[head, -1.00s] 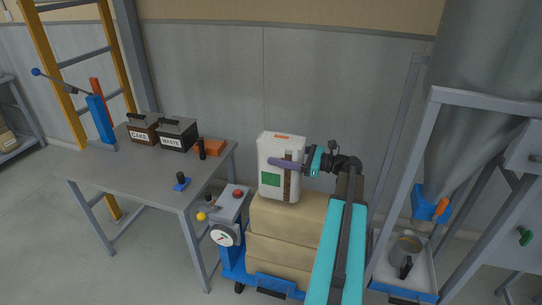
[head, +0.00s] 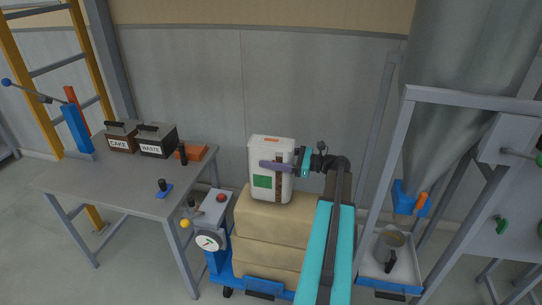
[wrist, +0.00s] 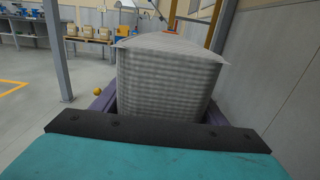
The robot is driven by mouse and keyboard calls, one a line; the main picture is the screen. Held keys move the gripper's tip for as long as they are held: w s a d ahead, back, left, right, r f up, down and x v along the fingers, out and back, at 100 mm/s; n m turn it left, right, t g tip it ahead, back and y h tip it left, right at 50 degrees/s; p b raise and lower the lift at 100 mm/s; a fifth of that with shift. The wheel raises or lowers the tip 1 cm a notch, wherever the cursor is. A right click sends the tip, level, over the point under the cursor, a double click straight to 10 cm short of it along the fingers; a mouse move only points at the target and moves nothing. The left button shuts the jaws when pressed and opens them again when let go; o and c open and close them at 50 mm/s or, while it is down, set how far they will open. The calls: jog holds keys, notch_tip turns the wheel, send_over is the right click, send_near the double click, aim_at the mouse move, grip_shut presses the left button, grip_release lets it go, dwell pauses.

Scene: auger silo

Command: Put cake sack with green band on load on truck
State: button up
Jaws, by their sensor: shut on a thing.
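The white sack (head: 258,158) stands upright in my gripper (head: 277,166), with a green patch on its front, a dark brown strip beside it and an orange mark on top. My gripper's purple fingers are shut on its upper half from the right. In the wrist view the sack's woven grey-white side (wrist: 168,85) fills the middle between the fingers. The load is a stack of beige sacks (head: 272,218) on a blue truck (head: 222,265). The white sack's bottom is over the stack's top; I cannot tell whether they touch.
A grey table (head: 110,185) at left holds the CAKE box (head: 121,138), the WASTE box (head: 157,142) and an orange block (head: 192,152). A dial scale (head: 209,241) stands before the stack. The silo frame (head: 400,150) and a tray with a metal pot (head: 390,245) are at right.

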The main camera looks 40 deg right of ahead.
jog(key=shift+f, duration=1.3)
jog(key=o, duration=2.1)
jog(key=shift+f, duration=0.15)
jog(key=shift+r, duration=0.2)
jog(key=b+v, duration=0.1)
jog(key=v, duration=0.6)
jog(key=shift+s+d, duration=0.1)
jog(key=shift+s, duration=0.2)
